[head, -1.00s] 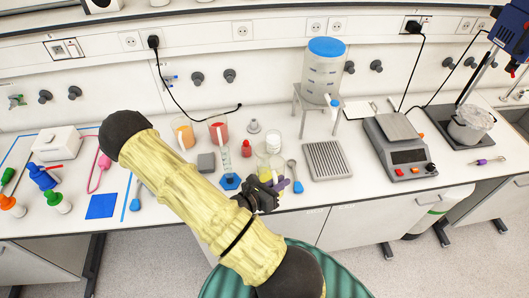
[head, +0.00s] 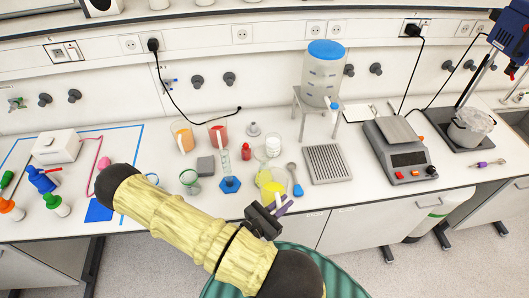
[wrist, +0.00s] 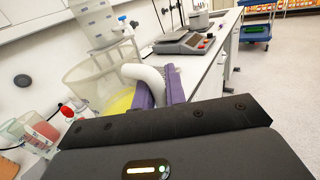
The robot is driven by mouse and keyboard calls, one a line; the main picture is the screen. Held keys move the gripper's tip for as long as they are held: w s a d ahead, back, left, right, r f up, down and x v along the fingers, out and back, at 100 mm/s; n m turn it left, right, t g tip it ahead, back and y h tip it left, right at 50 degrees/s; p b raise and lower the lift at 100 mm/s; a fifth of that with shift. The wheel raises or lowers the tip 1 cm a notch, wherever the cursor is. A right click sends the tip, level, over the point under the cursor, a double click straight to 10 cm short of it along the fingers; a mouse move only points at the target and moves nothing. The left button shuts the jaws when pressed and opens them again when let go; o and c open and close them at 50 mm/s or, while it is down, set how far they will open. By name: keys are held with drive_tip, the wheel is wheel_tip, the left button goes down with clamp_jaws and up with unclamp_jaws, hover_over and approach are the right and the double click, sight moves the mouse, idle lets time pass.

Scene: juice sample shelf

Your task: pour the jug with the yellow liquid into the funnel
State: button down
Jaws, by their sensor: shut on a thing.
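The jug with the yellow liquid (head: 267,180) is at the front edge of the bench. In the wrist view the clear jug (wrist: 92,82) is large and close, with yellow liquid low inside. My gripper (head: 281,204) has its purple fingers shut on the jug's white handle (wrist: 150,74). The jug looks near upright; I cannot tell how far it is above the bench. A clear vessel with a green edge (head: 190,182) stands to its left; I cannot tell whether it is the funnel. Its inside is unclear.
Behind and left are a red jug (head: 218,133), an orange jug (head: 182,135), and a cylinder with a blue base (head: 230,185). A clear beaker (head: 273,146) stands close behind. A spoon (head: 294,178) and grey rack (head: 327,163) are to the right.

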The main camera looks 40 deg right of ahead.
drive_tip(key=s+a+r+p, duration=0.1)
drive_tip(key=s+r+p, duration=0.1)
drive_tip(key=shift+s+a+p, duration=0.1)
drive_tip(key=shift+a+p, duration=0.05)
drive_tip(key=shift+p, duration=0.2)
idle(4.7)
